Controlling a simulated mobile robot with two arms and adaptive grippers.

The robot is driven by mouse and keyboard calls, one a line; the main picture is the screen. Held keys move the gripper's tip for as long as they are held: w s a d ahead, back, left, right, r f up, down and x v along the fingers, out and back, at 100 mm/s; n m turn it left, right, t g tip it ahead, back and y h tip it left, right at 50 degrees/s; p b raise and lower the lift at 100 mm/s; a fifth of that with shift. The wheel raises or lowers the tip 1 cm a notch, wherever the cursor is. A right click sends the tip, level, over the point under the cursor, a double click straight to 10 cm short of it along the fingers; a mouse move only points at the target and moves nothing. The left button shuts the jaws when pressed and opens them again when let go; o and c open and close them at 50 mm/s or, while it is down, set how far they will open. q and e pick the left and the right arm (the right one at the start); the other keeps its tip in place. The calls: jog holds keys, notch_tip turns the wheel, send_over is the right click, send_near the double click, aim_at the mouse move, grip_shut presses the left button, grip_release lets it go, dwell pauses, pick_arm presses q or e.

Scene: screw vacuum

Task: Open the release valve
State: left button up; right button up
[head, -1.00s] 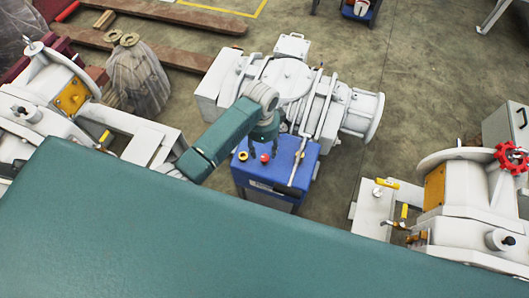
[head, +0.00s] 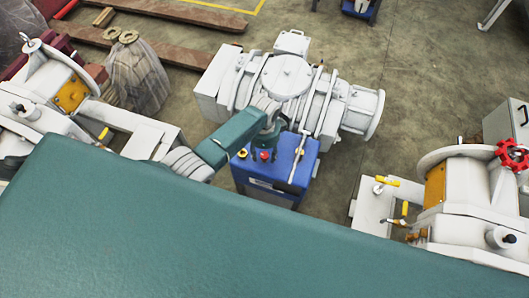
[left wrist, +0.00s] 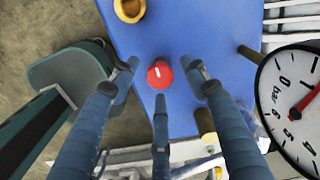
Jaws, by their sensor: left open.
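A blue box-shaped unit (head: 255,183) stands in front of the white pump machine (head: 290,75). On its top is a small round red knob (head: 264,155) with a white mark, which also shows in the left wrist view (left wrist: 160,74). I cannot tell for sure whether this knob is the release valve. My left gripper (head: 264,148) is open, with its three fingers spread around the red knob. In the left wrist view the gripper (left wrist: 160,82) shows no finger clearly touching the knob. My right gripper is not in view.
A brass ring fitting (left wrist: 129,8) sits near the knob. A round pressure gauge (left wrist: 285,85) is close on the right in the wrist view. A thin rod (head: 299,158) rises beside the box. Machines with flanges stand left (head: 60,85) and right (head: 460,195). Bare floor (head: 420,80) lies behind.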

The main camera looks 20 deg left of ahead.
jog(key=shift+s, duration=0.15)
pick_arm(q)
jog(key=c, duration=1.2)
jog(key=shift+o, duration=0.2)
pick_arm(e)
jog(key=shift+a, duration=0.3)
